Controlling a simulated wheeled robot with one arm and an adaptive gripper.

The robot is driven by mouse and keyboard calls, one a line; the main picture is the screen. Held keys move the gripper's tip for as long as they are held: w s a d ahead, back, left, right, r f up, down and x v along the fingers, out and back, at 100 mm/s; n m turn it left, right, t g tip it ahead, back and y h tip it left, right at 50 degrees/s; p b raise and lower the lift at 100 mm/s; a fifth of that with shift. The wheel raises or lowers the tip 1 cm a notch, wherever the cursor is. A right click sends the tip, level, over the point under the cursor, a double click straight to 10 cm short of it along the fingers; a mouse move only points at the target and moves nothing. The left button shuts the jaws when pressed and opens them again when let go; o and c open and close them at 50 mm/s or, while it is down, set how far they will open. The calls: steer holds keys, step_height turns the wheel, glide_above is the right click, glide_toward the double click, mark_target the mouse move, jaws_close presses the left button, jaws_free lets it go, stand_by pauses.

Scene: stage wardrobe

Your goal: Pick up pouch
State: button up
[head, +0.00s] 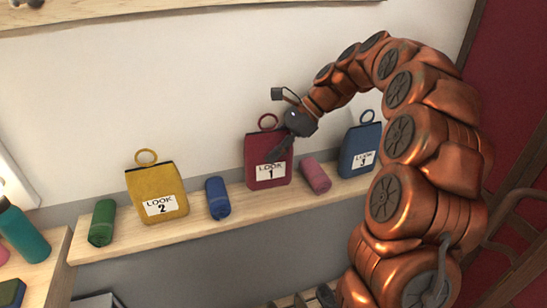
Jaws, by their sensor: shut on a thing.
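A dark red pouch (260,152) with a ring on top and a "LOOK 1" label stands upright on the wooden shelf (235,203). My gripper (281,150) reaches down from the upper right in front of its right side and is shut on it. The far finger is hidden, and I cannot tell whether the pouch's base is clear of the shelf. A yellow "LOOK 2" pouch (143,183) stands to the left and a blue "LOOK 3" pouch (355,141) to the right.
A teal bottle (20,236) stands at the left edge. A pale wall (140,80) rises behind the shelf. A wooden ledge (90,9) runs above.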

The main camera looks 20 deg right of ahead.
steer(key=s+a+r+b, duration=0.1)
steer(key=s+a+b, duration=0.3)
steer(key=s, duration=1)
steer(key=shift+a+r, duration=0.25)
steer(key=shift+a, duration=1.4)
